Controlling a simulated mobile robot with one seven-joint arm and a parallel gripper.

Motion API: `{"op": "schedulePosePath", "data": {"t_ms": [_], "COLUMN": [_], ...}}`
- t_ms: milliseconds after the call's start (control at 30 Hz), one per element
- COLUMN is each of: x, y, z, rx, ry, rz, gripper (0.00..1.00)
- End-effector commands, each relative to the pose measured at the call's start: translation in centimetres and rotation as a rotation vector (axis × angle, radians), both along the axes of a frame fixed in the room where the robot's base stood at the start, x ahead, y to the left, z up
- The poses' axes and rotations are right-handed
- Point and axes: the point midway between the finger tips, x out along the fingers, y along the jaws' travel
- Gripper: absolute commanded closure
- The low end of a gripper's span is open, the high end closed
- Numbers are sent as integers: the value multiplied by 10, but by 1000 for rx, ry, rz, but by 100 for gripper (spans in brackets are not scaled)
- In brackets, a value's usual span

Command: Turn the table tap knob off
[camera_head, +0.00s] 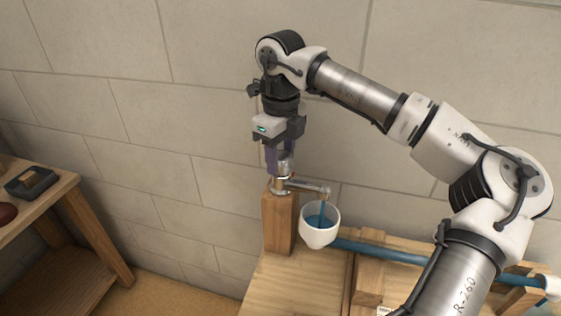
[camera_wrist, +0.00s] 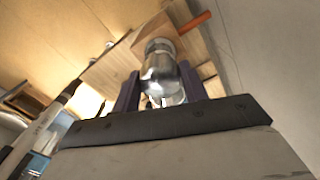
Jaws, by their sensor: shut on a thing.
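The tap (camera_head: 300,186) is a metal fitting on top of a wooden post (camera_head: 278,225), with its spout pointing right. Blue water runs from the spout into a white cup (camera_head: 320,228) below it. My gripper (camera_head: 279,168) points down from above and is shut on the tap knob (camera_head: 284,167). In the wrist view the shiny metal tap (camera_wrist: 160,70) sits between my two dark purple fingers (camera_wrist: 157,92). The fingers and gripper body hide part of the knob, so its exact angle cannot be told.
A blue pipe (camera_head: 385,252) runs right from the cup along the wooden bench (camera_head: 300,285). A wooden side table (camera_head: 50,215) with a dark box (camera_head: 31,182) stands at left. A tiled wall (camera_head: 215,90) is close behind.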

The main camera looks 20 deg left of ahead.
Motion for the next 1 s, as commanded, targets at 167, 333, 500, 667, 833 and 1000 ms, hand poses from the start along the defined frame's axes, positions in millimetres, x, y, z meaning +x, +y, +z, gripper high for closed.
{"op": "schedulePosePath", "data": {"t_ms": [167,333,500,667,833,1000], "x": [0,0,0,0,0,0], "y": [0,0,-1,-1,-1,-1], "z": [-1,0,0,0,0,0], "rx": [-1,-2,-1,-1,-1,-1], "ry": [-2,-2,-1,-1,0,0], "rz": [-113,-187,-228,-242,-244,-244], "gripper": [80,80,80,80,80,80]}}
